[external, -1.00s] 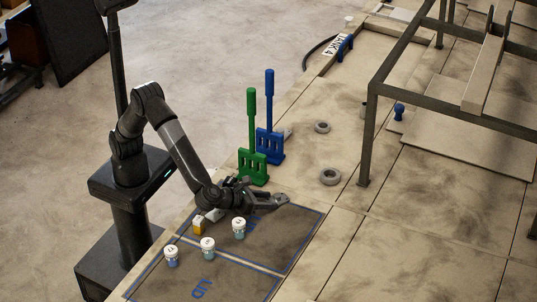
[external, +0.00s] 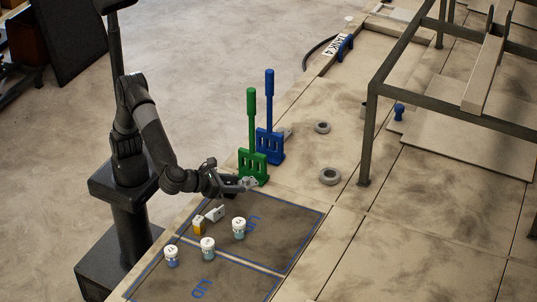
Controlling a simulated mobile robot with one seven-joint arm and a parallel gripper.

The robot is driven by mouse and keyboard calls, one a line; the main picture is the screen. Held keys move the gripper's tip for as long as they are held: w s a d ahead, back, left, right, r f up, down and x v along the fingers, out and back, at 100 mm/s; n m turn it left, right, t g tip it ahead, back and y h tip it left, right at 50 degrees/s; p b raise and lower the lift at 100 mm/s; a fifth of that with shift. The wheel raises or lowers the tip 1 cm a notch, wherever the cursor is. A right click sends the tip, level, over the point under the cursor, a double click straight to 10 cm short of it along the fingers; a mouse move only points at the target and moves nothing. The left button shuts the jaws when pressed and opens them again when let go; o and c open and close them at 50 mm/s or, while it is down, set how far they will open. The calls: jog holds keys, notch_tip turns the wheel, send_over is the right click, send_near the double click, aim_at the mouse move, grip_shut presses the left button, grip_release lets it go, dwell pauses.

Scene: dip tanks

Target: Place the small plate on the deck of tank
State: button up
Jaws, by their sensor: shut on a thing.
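My gripper (external: 246,184) is just in front of the green rack's base, above the upper left edge of the blue-outlined area. It is shut on a small grey piece at its fingertips, which I take to be the small plate; it is too small here to make out its shape. The piece appears held above the surface, though the gap is hard to judge.
A green rack (external: 253,166) and a blue rack (external: 270,147) with tall handles stand close by. Several white-capped jars (external: 239,228), a yellow block (external: 198,226) and a white piece (external: 215,213) are near the outlined area. Grey rings (external: 329,177) lie right; a metal frame (external: 369,140) stands beyond.

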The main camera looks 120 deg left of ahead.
jog(key=shift+v, duration=0.8)
jog(key=s+d+r+m+t+h, duration=0.1)
jog(key=s+d+m+h, duration=0.2)
jog(key=s+d+r+m+t+h, duration=0.2)
jog(key=s+d+m+h, duration=0.1)
jog(key=s+d+r+m+t+h, duration=0.1)
jog(key=s+d+m+t+h, duration=0.1)
jog(key=d+m+h, duration=0.1)
jog(key=shift+s+d+r+m+h, duration=0.2)
jog(key=shift+s+d+m+h, duration=0.2)
jog(key=shift+d+h, duration=0.1)
jog(key=shift+s+d+r+m+g+h, duration=0.75)
jog(key=shift+s+d+r+m+h, duration=0.7)
jog(key=shift+s+d+m+h, duration=1.7)
jog(key=shift+s+d+r+m+g+h, duration=0.9)
jog(key=shift+s+d+r+h, duration=0.9)
jog(key=shift+s, duration=2.8)
jog(key=n+t+y, duration=0.4)
jog(key=n+y, duration=0.3)
jog(key=y, duration=0.2)
send_over(268, 223)
jog(key=shift+g+h, duration=0.25)
notch_tip(268, 223, down, 17)
jog(key=shift+d+f, duration=0.1)
jog(key=shift+f, duration=0.1)
jog(key=shift+w+f, duration=0.1)
jog(key=shift+f, duration=1.95)
